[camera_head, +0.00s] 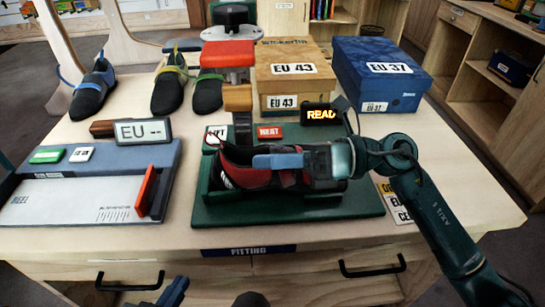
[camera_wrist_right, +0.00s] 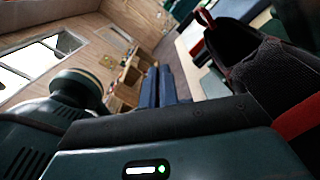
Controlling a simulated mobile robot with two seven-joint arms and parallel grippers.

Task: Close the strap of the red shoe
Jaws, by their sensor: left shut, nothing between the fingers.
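The red shoe (camera_head: 258,172), dark with red parts, sits in the green fitting tray (camera_head: 320,207). In the right wrist view the shoe (camera_wrist_right: 262,75) fills the right side, with a red pull loop (camera_wrist_right: 206,17) at its top and a red band (camera_wrist_right: 300,117) across it. I cannot tell whether the strap is fastened. My right gripper (camera_head: 262,161) is over the shoe and hides part of it. In its wrist view, its blue fingers (camera_wrist_right: 160,86) lie together beside the shoe, with nothing visible between them. My left gripper (camera_head: 174,292) is at the bottom edge, shut, away from the shoe.
A red-topped post (camera_head: 228,54) rises behind the shoe, beside a lit display (camera_head: 321,115). A measuring board (camera_head: 80,200) lies left. Shoe boxes (camera_head: 290,75) (camera_head: 376,70) and several other shoes (camera_head: 93,90) stand at the back. Drawer handles line the table front.

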